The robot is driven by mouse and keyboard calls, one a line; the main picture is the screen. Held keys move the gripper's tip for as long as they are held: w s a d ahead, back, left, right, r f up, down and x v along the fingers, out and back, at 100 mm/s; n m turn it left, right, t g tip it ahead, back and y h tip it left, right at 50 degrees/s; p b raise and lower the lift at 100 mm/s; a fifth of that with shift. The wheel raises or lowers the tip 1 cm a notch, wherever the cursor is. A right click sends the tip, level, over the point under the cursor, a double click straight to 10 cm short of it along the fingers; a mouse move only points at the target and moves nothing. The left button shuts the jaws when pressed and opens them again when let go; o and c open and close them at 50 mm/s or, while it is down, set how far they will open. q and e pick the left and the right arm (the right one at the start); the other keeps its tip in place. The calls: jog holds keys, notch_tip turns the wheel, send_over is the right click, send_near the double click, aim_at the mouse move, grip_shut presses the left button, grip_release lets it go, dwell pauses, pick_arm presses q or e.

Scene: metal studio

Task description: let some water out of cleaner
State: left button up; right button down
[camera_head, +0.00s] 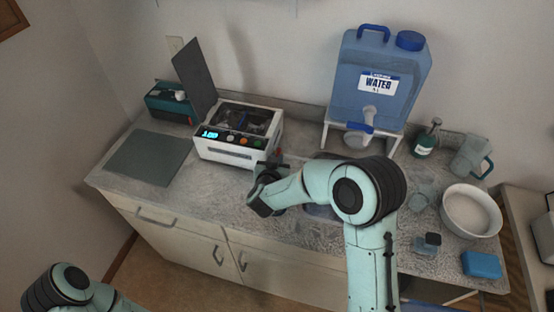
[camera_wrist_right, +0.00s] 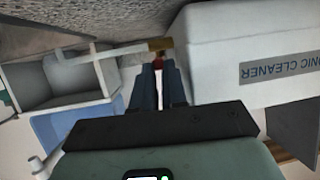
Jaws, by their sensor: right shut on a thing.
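The white ultrasonic cleaner (camera_head: 222,149) stands on the counter with its dark lid raised, a lit display and several buttons on the front. A brass drain valve (camera_wrist_right: 160,44) sticks out from its side. A small red valve handle (camera_head: 279,153) shows there; it also shows in the right wrist view (camera_wrist_right: 158,59). My right gripper (camera_wrist_right: 159,72) is shut on the red handle, its fingertips hiding most of it. In the head view the right gripper (camera_head: 266,174) is beside the cleaner, partly hidden by its own wrist. My left gripper is out of view.
A blue water jug (camera_head: 382,75) stands on a white rack at the back. A dark mat (camera_head: 147,157) lies left of the cleaner. A grey basin (camera_wrist_right: 65,75) shows in the wrist view.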

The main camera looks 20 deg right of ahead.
jog(key=c, duration=1.2)
grip_release()
jog(key=shift+r, duration=0.1)
jog(key=shift+o, duration=0.2)
jog(key=shift+a, duration=0.1)
